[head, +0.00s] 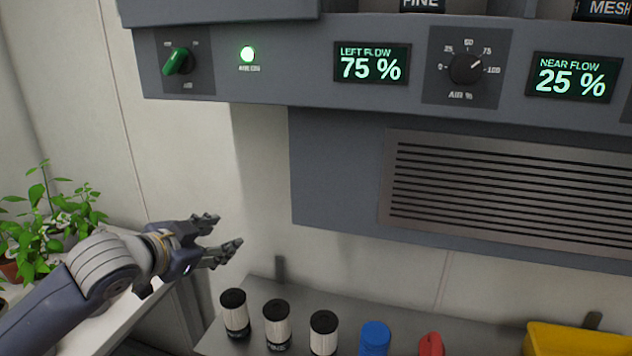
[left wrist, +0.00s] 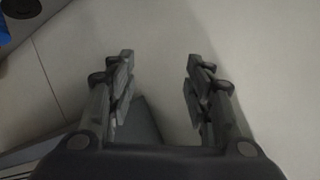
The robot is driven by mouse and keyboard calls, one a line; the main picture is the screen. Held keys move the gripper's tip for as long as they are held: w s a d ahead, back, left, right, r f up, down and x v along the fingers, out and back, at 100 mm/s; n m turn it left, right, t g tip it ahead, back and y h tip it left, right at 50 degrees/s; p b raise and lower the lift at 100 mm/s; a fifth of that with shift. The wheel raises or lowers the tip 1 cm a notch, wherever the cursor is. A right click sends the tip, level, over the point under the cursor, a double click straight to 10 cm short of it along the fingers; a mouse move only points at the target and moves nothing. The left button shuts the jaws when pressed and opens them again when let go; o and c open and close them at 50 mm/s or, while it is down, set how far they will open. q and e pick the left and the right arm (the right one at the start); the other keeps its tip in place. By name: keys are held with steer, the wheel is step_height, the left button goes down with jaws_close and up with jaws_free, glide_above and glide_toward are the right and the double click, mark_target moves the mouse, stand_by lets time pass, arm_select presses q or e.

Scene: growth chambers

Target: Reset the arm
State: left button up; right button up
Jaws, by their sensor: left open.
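My left arm comes in from the lower left in the head view. Its gripper (head: 224,234) is open and empty, its fingers pointing right, in front of the pale wall below the control panel. In the left wrist view the two fingers of the left gripper (left wrist: 158,82) stand wide apart with nothing between them, only the pale surface behind. My right gripper is in neither view.
A grey control panel (head: 300,72) with a green knob (head: 178,62) and an air dial (head: 466,68) runs above. Black-and-white canisters (head: 276,326), a blue-capped one (head: 375,338) and a yellow bin (head: 570,341) stand on the shelf below. Potted plants (head: 40,225) stand left.

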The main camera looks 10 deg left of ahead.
arm_select(q)
steer(key=s+d+f+n+g, duration=0.1)
steer(key=s+d+f+g, duration=0.1)
steer(key=s+f, duration=0.35)
steer(key=s+d+f+g, duration=0.1)
steer(key=s+d+f, duration=0.15)
steer(key=f, duration=0.65)
steer(key=s+d+f+n+g, duration=0.15)
steer(key=s+f, duration=0.25)
steer(key=f, duration=0.4)
steer(key=s+d+f+n+g+y, duration=0.1)
steer(key=s+d+f+n+g, duration=0.1)
steer(key=s+f, duration=0.5)
steer(key=s+d+f+n+g+y, duration=0.1)
steer(key=s+d+f+g, duration=0.2)
steer(key=s, duration=0.8)
step_height(320, 180, down, 26)
steer(key=s+g, duration=0.1)
steer(key=s+a+f, duration=0.1)
steer(key=s+f, duration=0.7)
steer(key=s+a+f+g, duration=0.1)
steer(key=s+a+f, duration=0.1)
steer(key=s+f, duration=0.6)
steer(key=shift+s+a, duration=0.3)
steer(key=shift+s, duration=0.05)
steer(key=shift+m, duration=0.25)
